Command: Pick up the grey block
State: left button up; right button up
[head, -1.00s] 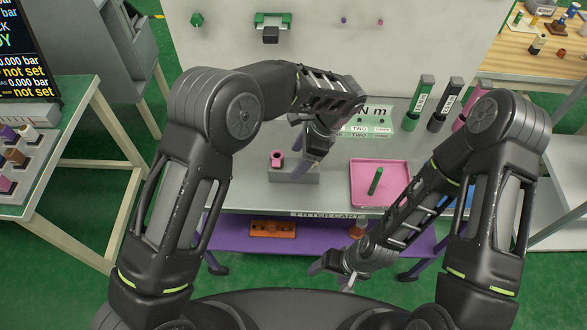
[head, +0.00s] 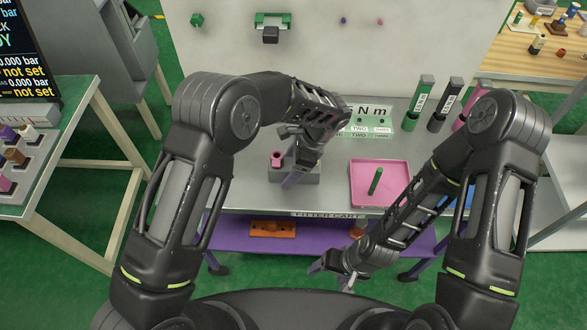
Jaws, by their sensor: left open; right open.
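The grey block (head: 308,178) lies on the grey table top near its front edge, left of the pink tray. A short pink hollow cylinder (head: 276,159) stands at its left end. My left gripper (head: 291,180) is open and points down at the block, with its fingers covering the middle of it. I cannot tell whether the fingers touch the block. My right gripper (head: 331,274) is open and empty, low in front of the table.
A pink tray (head: 359,196) holding a green rod (head: 375,181) is right of the block. A labelled sign (head: 366,127) stands behind, with upright green (head: 418,103) and black (head: 445,103) labelled posts further right. A purple lower shelf (head: 330,238) carries an orange part (head: 272,229).

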dwell(0.4)
pick_arm(q)
grip_shut()
dwell(0.6)
